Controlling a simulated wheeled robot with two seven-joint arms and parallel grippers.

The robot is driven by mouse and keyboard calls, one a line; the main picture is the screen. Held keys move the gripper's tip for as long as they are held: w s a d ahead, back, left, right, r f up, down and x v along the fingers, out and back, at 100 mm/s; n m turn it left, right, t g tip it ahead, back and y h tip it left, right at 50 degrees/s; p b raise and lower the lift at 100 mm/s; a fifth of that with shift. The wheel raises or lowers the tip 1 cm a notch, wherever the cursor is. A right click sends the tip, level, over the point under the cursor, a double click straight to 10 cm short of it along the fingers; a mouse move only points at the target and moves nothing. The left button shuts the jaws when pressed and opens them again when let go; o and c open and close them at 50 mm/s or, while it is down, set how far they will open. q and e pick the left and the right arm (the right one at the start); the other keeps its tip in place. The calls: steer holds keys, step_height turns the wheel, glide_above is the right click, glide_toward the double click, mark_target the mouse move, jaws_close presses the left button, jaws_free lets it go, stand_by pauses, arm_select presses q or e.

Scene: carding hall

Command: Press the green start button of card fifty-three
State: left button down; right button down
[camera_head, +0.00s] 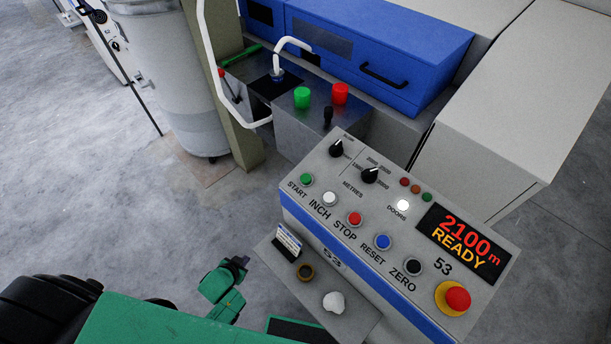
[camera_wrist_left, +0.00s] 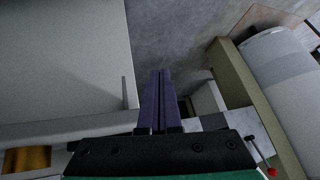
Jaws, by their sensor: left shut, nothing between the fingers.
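The green start button (camera_head: 307,179) is at the left end of the button row on the grey control panel (camera_head: 330,165), above the word START. The start button cannot be made out in the left wrist view. My right gripper is not in view.
White inch (camera_head: 330,198), red stop (camera_head: 354,218), blue reset (camera_head: 382,242) and black zero (camera_head: 413,266) buttons follow to the right, then a red emergency knob (camera_head: 457,298). A small shelf (camera_head: 340,322) juts out below. Another green button (camera_head: 302,97) stands on a metal box behind.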

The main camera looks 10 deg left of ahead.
arm_select(q)
steer(key=w+d+r+m+t+h, duration=0.2)
steer(key=w+r+t, duration=0.1)
steer(key=w+r, duration=0.75)
steer(key=w+d+r+m+t+h, duration=0.3)
steer(key=w+r, duration=0.4)
steer(key=r, duration=0.6)
steer(key=s+d+r+m+g+h, duration=0.1)
steer(key=d+r+m+g, duration=0.1)
steer(key=d+r+m, duration=0.1)
steer(key=s+d+r+m+g+h+p, duration=0.1)
steer(key=d+r+m+g+h, duration=0.1)
steer(key=r+m, duration=0.3)
steer(key=d+r+m+g+h+p, duration=0.1)
steer(key=d+r+m, duration=0.3)
steer(key=r, duration=0.5)
steer(key=shift+s+d+r+g, duration=0.15)
steer(key=shift+s+d+g, duration=0.1)
steer(key=shift+s+g, duration=0.2)
